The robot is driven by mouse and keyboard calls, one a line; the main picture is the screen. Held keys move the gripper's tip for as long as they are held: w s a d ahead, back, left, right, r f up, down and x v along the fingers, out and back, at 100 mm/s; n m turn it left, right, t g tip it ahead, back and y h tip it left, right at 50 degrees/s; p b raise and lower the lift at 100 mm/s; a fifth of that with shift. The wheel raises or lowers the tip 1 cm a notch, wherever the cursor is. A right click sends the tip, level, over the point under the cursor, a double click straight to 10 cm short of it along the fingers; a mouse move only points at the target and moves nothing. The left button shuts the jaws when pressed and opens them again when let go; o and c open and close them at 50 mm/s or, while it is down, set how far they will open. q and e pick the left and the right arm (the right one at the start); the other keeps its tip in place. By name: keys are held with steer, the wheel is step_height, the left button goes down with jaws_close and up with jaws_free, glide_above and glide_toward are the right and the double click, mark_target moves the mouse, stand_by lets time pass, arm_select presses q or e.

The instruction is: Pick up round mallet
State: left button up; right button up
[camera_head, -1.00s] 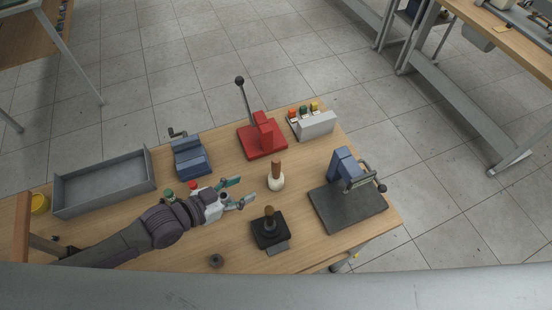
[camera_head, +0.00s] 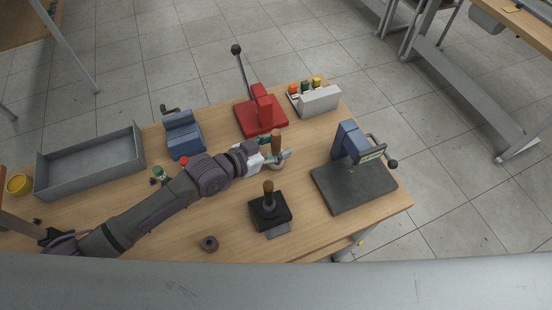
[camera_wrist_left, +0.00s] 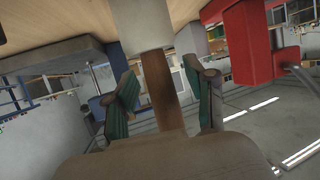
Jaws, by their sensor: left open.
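The round mallet stands upright on its pale head, with its brown wooden handle (camera_head: 276,142) pointing up. In the left wrist view, which looks upside down, the pale head (camera_wrist_left: 142,24) is at the top and the handle (camera_wrist_left: 162,90) runs down between the fingers. My left gripper (camera_head: 276,150) is at the mallet, with its green-padded fingers open on either side of the handle. They do not look closed on it. In the head view the fingers hide part of the mallet head. My right gripper is not in view.
A red lever press (camera_head: 262,120) stands behind the mallet, and a blue press on a dark plate (camera_head: 352,190) to its right. A black block with a wooden handle (camera_head: 270,213) stands in front. A grey tray (camera_head: 90,180) and blue vise (camera_head: 184,138) are left.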

arm_select(q)
steer(key=shift+w+d, duration=0.1)
steer(key=shift+w, duration=0.05)
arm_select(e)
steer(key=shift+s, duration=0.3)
arm_select(q)
jaws_close()
steer(key=shift+r, duration=0.25)
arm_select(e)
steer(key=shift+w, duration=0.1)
